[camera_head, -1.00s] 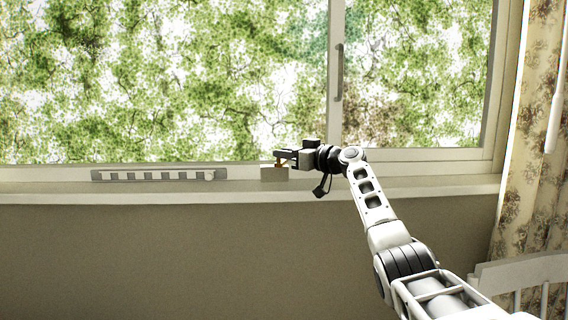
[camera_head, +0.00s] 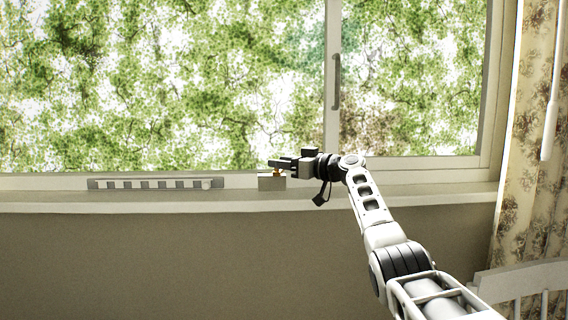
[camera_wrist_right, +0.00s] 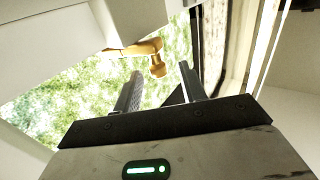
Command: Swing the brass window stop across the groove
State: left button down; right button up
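The brass window stop (camera_head: 277,172) is a small orange-gold piece on a pale block (camera_head: 271,184) at the window's lower rail. In the right wrist view its arm and rounded knob (camera_wrist_right: 157,66) show below the pale block. My right gripper (camera_head: 275,163) is over the block in the head view and partly hides the stop. In the right wrist view the gripper (camera_wrist_right: 160,72) is open, with the knob between the lines of its two fingertips. I cannot tell whether either finger touches it. The groove is not clearly visible. My left gripper is out of view.
A slotted pale rail (camera_head: 155,184) lies along the sill (camera_head: 400,194) left of the block. The window frame has a vertical handle (camera_head: 337,82). A patterned curtain (camera_head: 529,130) and a white chair back (camera_head: 520,279) are at the right. The sill between is clear.

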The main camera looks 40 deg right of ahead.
pick_arm(q)
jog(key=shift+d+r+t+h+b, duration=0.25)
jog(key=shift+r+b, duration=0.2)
jog(key=shift+b, duration=0.15)
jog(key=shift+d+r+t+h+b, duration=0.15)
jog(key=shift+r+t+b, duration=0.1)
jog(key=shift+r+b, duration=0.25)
pick_arm(e)
jog(key=v, duration=1.6)
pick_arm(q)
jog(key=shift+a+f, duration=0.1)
pick_arm(e)
jog(key=shift+r, duration=0.1)
jog(key=shift+c, duration=0.2)
